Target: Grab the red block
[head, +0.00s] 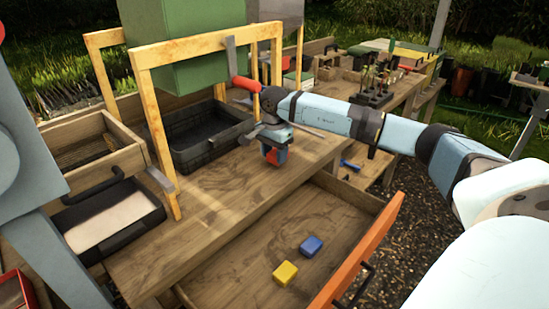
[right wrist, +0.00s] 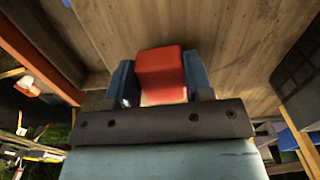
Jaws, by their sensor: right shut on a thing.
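The red block (right wrist: 161,70) sits between the two blue fingers of my right gripper (right wrist: 158,82) in the right wrist view. The gripper is shut on it. In the head view the red block (head: 272,156) shows at the tips of my right gripper (head: 273,150), over the wooden table top (head: 215,218). I cannot tell whether the block touches the table. My left gripper does not show in the head view.
An open drawer (head: 327,222) with an orange front holds a yellow block (head: 285,273) and a blue block (head: 311,245). A black crate (head: 205,140) stands behind a yellow wooden frame (head: 160,125). The table's front area is clear.

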